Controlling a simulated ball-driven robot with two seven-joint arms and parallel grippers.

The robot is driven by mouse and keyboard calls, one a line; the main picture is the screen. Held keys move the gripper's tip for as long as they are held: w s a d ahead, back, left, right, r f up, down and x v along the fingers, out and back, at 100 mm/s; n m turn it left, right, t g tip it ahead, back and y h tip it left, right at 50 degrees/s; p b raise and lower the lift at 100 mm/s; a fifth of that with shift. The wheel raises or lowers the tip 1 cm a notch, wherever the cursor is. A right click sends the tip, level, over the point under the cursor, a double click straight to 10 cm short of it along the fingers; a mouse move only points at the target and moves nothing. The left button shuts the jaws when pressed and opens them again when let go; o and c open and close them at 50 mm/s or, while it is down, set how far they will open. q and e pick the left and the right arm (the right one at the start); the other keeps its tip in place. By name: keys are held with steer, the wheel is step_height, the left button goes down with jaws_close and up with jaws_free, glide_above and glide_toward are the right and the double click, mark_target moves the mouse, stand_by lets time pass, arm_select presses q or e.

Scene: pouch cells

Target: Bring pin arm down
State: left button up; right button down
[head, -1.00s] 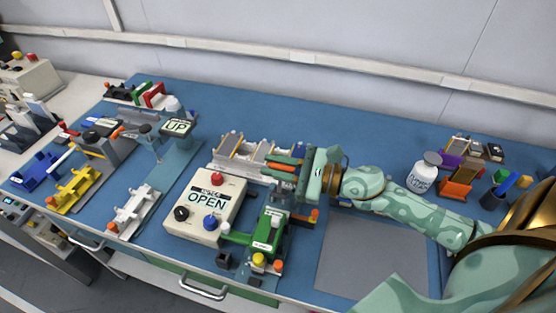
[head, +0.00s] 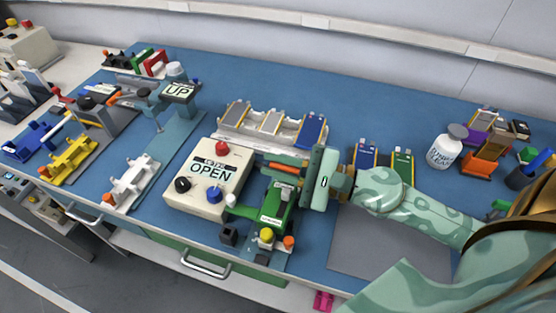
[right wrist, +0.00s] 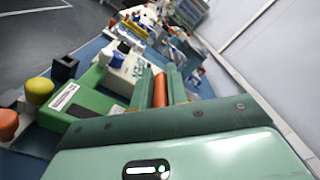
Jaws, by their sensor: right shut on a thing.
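My right gripper (head: 286,170) reaches in from the right, just behind a green fixture (head: 272,210) with a white label. In the right wrist view its two fingers are shut on an orange handle (right wrist: 160,90); in the head view the handle (head: 282,165) shows partly between them. I cannot clearly see how the handle joins an arm, and the pin is hidden. A display reading "UP" (head: 181,91) stands on a post at the back left. My left gripper is not in view.
A white box reading "OPEN" (head: 183,199) stands left of the gripper. A tray of cells (head: 232,124) lies behind it. A white bottle (head: 444,155) and small holders are at the right. A grey mat (head: 375,245) is bare in front. Blue table behind the tray is clear.

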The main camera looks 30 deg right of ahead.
steer(key=shift+f, duration=0.25)
steer(key=c, duration=1.7)
jaws_free()
steer(key=o, duration=0.3)
steer(key=shift+d, duration=0.2)
steer(key=shift+a+r, duration=0.1)
